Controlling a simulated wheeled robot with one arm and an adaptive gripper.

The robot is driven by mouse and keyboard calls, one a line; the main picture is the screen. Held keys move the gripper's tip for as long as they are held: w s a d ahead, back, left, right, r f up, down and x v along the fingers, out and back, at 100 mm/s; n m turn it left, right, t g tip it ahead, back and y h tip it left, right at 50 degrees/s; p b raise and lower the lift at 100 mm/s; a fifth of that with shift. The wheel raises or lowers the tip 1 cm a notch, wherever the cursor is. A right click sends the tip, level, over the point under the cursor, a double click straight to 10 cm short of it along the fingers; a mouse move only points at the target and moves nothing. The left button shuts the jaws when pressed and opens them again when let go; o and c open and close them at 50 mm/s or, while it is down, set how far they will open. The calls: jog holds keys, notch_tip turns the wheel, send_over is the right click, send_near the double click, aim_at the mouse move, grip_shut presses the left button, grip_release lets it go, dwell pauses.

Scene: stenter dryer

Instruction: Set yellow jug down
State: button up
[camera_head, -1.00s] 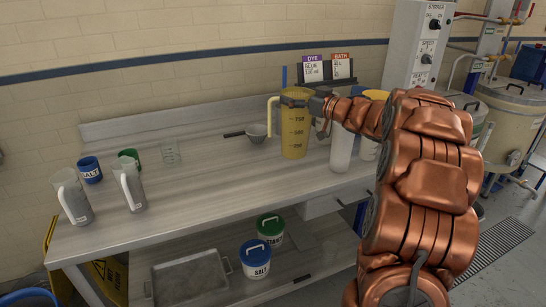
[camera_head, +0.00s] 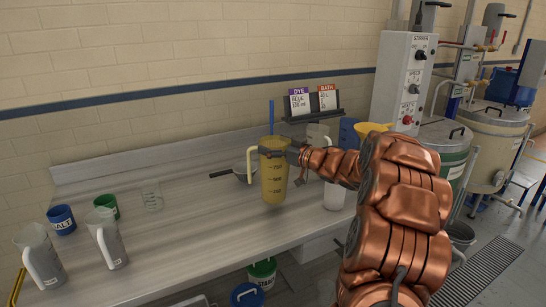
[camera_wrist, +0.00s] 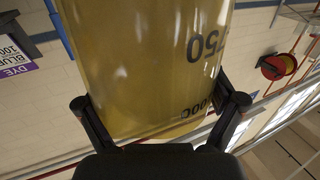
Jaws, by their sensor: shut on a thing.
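The yellow jug (camera_head: 272,178) is a translucent measuring jug with dark graduation marks, upright over the workbench (camera_head: 190,215) right of its middle. My gripper (camera_head: 290,152) reaches it from the right and is shut on its upper part. In the wrist view the jug (camera_wrist: 145,65) fills the middle, between the two dark fingers of my gripper (camera_wrist: 160,115). The jug's handle points left. I cannot tell whether its base touches the bench top.
Clear jugs (camera_head: 40,256), (camera_head: 106,240), a blue salt cup (camera_head: 61,219) and a green cup (camera_head: 107,206) stand left. The front middle of the bench is clear.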

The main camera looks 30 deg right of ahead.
jog(key=shift+f, duration=1.85)
jog(key=o, duration=1.5)
jog(key=shift+c, duration=0.2)
jog(key=b+v, duration=0.2)
jog(key=v, duration=1)
